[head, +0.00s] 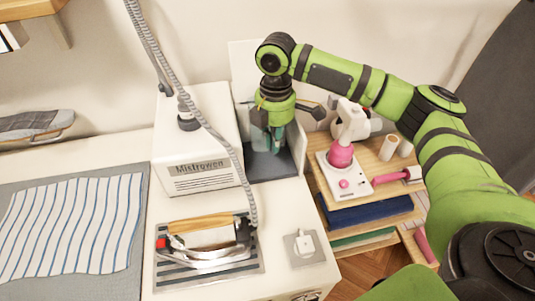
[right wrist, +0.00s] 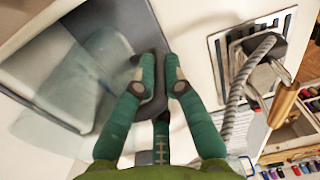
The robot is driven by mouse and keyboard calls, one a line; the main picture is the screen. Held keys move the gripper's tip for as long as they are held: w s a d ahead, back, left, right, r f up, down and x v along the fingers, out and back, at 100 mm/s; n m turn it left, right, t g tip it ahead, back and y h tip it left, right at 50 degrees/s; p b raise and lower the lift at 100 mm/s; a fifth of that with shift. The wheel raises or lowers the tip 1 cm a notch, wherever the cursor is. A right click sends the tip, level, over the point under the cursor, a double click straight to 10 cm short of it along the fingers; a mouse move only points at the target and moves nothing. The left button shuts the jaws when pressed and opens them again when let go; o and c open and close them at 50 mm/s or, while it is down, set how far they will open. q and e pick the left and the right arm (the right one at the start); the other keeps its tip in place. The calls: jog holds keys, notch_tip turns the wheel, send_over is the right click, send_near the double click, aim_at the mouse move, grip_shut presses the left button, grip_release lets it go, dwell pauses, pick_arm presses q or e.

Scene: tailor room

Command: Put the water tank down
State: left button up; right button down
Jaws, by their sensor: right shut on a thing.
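The water tank is a see-through, pale bluish container with a dark handle. In the right wrist view the tank (right wrist: 65,92) spreads over the left side, beside a dark grey recess. My right gripper (right wrist: 162,75) has its green fingers closed around the tank's dark handle (right wrist: 153,108). In the head view my right gripper (head: 275,138) points down over the dark grey recess (head: 270,165) beside the white steam station, and hides most of the tank. I cannot tell whether the tank touches the recess floor. My left gripper is not in view.
The white station (head: 197,140) stands left of the gripper, with a hose. An iron (head: 205,245) rests on its stand in front. A striped cloth (head: 75,225) lies on the grey board at left.

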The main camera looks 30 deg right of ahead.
notch_tip(320, 180, down, 3)
jog(key=shift+s+f+p, duration=0.1)
jog(key=shift+s+p, duration=0.05)
jog(key=shift+p, duration=0.15)
notch_tip(320, 180, down, 4)
jog(key=shift+r+p, duration=0.1)
jog(key=shift+p, duration=0.25)
jog(key=c, duration=1.7)
grip_release()
jog(key=o, duration=0.4)
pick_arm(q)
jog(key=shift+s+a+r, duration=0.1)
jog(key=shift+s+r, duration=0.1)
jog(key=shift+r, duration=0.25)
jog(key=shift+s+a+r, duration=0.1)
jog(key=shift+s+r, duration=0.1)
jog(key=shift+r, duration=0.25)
